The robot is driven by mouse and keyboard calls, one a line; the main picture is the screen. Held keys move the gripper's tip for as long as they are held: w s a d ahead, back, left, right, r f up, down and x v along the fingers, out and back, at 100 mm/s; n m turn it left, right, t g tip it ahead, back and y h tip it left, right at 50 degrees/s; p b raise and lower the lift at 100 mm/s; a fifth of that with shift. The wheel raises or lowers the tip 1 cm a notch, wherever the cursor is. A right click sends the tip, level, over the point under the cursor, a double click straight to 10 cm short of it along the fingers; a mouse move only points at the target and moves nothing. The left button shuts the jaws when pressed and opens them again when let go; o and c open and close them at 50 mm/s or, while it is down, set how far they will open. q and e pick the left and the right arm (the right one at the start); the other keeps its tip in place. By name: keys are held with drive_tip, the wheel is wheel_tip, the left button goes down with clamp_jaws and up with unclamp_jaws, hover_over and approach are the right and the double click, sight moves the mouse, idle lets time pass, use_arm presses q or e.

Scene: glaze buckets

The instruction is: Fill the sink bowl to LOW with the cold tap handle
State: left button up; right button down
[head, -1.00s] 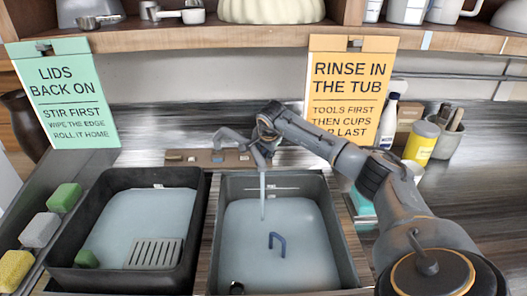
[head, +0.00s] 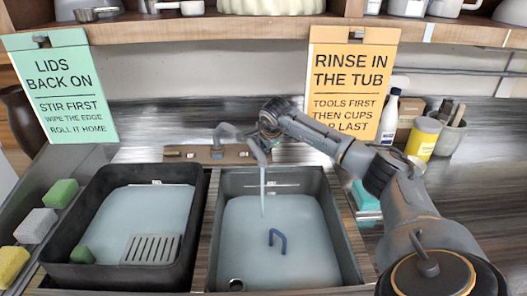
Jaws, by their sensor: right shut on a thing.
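The sink bowl (head: 340,262) is the dark rectangular basin in the middle, with pale water (head: 270,262) in it. The grey tap (head: 245,143) stands behind it, and a thin stream (head: 262,190) falls from its spout into the bowl. My right gripper (head: 268,128) is at the tap, shut on what seems to be the cold tap handle, which its fingers and wrist mostly hide. Marks show on the bowl's back wall, too small to read. My left gripper is out of view.
A black tub (head: 108,279) with water and a grey grate (head: 151,249) stands left. Sponges (head: 36,226) lie further left. A bottle (head: 388,117), a yellow tub (head: 423,138) and a tool pot (head: 450,136) stand back right. A shelf hangs above.

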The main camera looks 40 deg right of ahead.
drive_tip(key=m+b, duration=0.2)
drive_tip(key=m, duration=0.1)
drive_tip(key=m+b, duration=0.1)
drive_tip(key=shift+s+f+m+t, duration=0.2)
drive_tip(key=shift+s+m+t, duration=0.1)
drive_tip(key=shift+m, duration=0.1)
idle(0.4)
drive_tip(key=c, duration=1.4)
unclamp_jaws()
drive_tip(key=shift+a+r, duration=0.1)
drive_tip(key=shift+r, duration=0.15)
drive_tip(key=v, duration=1.1)
drive_tip(key=shift+s+a+r, duration=0.15)
drive_tip(key=shift+s+r, duration=0.05)
